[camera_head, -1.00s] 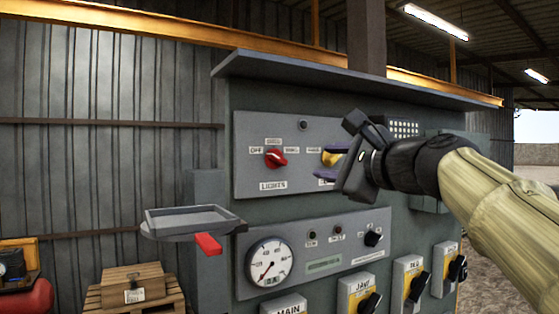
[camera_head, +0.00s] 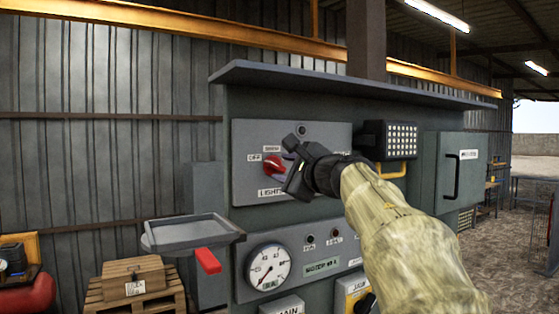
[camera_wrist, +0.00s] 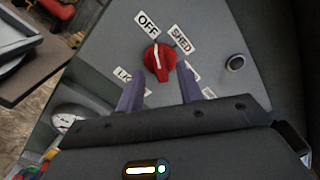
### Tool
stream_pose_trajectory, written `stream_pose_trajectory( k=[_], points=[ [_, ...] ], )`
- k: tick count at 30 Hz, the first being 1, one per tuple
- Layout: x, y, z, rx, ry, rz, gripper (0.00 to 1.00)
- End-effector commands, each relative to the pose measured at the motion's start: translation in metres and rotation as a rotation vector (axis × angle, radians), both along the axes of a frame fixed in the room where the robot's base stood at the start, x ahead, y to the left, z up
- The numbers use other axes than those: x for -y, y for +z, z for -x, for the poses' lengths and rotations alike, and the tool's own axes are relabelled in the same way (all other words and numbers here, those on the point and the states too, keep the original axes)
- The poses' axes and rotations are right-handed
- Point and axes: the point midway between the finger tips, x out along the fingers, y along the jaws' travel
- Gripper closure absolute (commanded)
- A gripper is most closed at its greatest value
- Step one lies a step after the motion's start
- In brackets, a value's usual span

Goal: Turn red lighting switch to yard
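The red lighting switch (camera_head: 272,166) is a rotary knob on the upper grey panel, left of my gripper in the head view. In the wrist view the red knob (camera_wrist: 160,65) is upright in the middle, its white mark pointing about at the OFF label (camera_wrist: 148,23). The SHED label (camera_wrist: 181,39) is to its upper right. A third label is mostly hidden behind the right finger, so its text is unreadable. My gripper (camera_wrist: 160,84) is open and empty, its two purple fingers either side of and just short of the knob. It also shows in the head view (camera_head: 287,168).
A round button (camera_wrist: 235,63) is right of the knob. Below the panel are a dial gauge (camera_head: 268,267) and more switches. A lamp (camera_head: 401,141) and a cabinet (camera_head: 459,172) stand right.

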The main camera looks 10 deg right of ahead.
Motion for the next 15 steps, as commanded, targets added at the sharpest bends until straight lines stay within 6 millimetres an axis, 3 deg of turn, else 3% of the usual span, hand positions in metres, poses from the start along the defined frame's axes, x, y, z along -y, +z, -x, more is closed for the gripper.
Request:
stream_pose_trajectory(
  k=[6, 15],
  points=[
    [-0.007, 0.002, -0.024, 0.0, -0.001, 0.0, 0.64],
    [-0.009, 0.0, -0.027, 0.001, 0.0, 0.001, 0.64]
  ],
)
